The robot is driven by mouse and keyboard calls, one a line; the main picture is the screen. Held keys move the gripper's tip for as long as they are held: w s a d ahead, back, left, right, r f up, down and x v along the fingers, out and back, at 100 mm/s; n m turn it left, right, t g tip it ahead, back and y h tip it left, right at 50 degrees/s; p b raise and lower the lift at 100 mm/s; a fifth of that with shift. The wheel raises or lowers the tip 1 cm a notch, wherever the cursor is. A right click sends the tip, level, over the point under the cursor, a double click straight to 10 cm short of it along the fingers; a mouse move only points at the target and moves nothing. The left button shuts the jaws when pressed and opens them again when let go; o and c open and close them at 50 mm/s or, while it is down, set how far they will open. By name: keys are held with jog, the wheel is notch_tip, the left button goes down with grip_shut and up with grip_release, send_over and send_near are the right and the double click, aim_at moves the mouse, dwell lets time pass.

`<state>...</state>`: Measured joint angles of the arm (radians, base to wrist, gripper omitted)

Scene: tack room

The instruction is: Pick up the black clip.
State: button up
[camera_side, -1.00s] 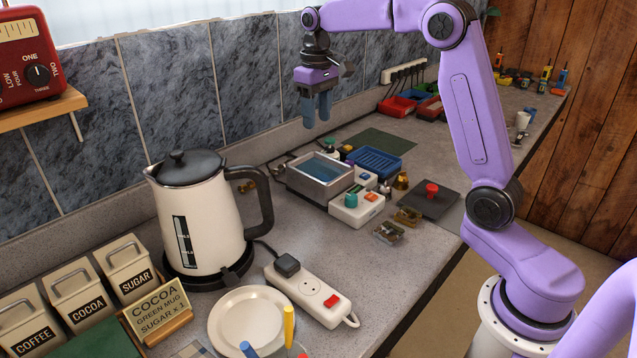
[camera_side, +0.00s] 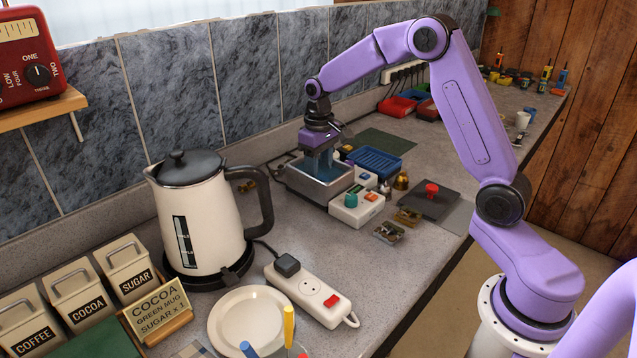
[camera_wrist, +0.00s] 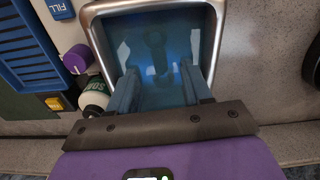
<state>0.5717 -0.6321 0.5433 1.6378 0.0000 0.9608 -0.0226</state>
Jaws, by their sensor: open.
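A metal tank (camera_side: 303,186) of blue liquid stands on the counter; its rim also shows in the wrist view (camera_wrist: 218,25). A dark, blurred shape (camera_wrist: 155,42) shows in the liquid in the wrist view. It may be the black clip, but I cannot tell it from a reflection. My gripper (camera_side: 320,170) points down over the tank, its fingertips at or just inside the opening. In the wrist view my gripper (camera_wrist: 160,72) has its two blue fingers apart with nothing between them. The dark shape lies beyond the fingertips.
A small white bottle (camera_wrist: 96,93) stands close beside the tank. A kettle (camera_side: 199,215) stands to the left. Small trays (camera_side: 389,232) lie at right.

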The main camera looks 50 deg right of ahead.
jog(key=shift+f, duration=1.15)
grip_shut()
jog(key=shift+r, duration=0.15)
